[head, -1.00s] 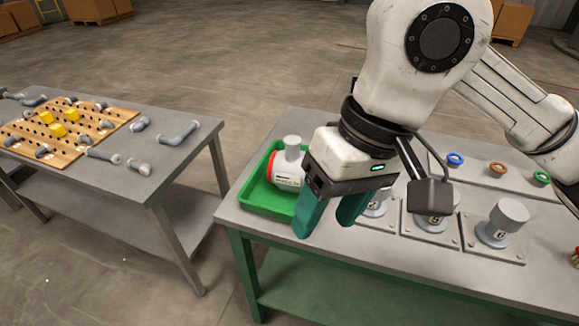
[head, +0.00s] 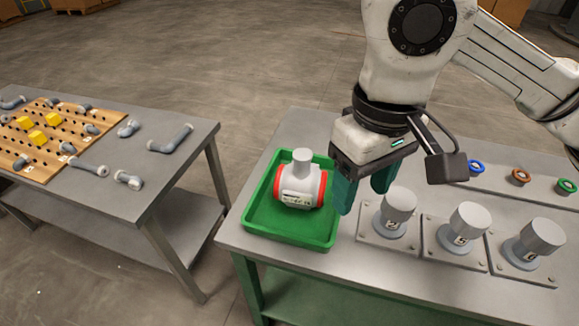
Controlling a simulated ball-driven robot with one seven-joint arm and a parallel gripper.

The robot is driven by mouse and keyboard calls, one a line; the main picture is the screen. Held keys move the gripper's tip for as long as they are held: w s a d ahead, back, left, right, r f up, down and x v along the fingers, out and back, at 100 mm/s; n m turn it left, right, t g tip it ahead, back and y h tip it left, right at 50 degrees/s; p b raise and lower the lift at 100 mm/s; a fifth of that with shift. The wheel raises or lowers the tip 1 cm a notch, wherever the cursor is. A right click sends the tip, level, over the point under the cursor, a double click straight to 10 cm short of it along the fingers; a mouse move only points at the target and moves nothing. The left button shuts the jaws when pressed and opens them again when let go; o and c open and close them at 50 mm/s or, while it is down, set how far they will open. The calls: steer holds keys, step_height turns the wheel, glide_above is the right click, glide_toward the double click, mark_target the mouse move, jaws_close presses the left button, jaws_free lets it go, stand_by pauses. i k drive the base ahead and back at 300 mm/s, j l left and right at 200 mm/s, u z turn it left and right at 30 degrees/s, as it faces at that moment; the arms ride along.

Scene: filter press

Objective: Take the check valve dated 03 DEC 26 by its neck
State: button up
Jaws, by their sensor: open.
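A check valve (head: 299,191) lies in the green tray (head: 288,238) on the right-hand table. It has a white-grey body with red end bands, a light grey neck standing upright on top, and a label on its front side. The date on the label is too small to read. My gripper (head: 363,197) points down just right of the valve, by the tray's right edge. Its two green fingers are apart with nothing seen between them. They do not touch the neck.
Several capped grey fittings (head: 398,207) stand on plates right of the tray. Blue (head: 477,167), brown (head: 521,176) and green (head: 566,186) rings lie behind them. A second table (head: 175,185) at left holds a wooden pegboard (head: 72,143), yellow blocks and grey pipe pieces.

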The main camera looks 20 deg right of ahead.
mark_target(302, 183)
steer(key=i, duration=0.15)
steer(key=j+z, duration=0.2)
steer(key=j, duration=0.3)
steer(key=k+j+z, duration=0.1)
steer(key=j+z, duration=0.15)
steer(key=j, duration=0.25)
steer(key=k+j+z, duration=0.2)
steer(key=j, duration=0.3)
steer(key=i, duration=0.1)
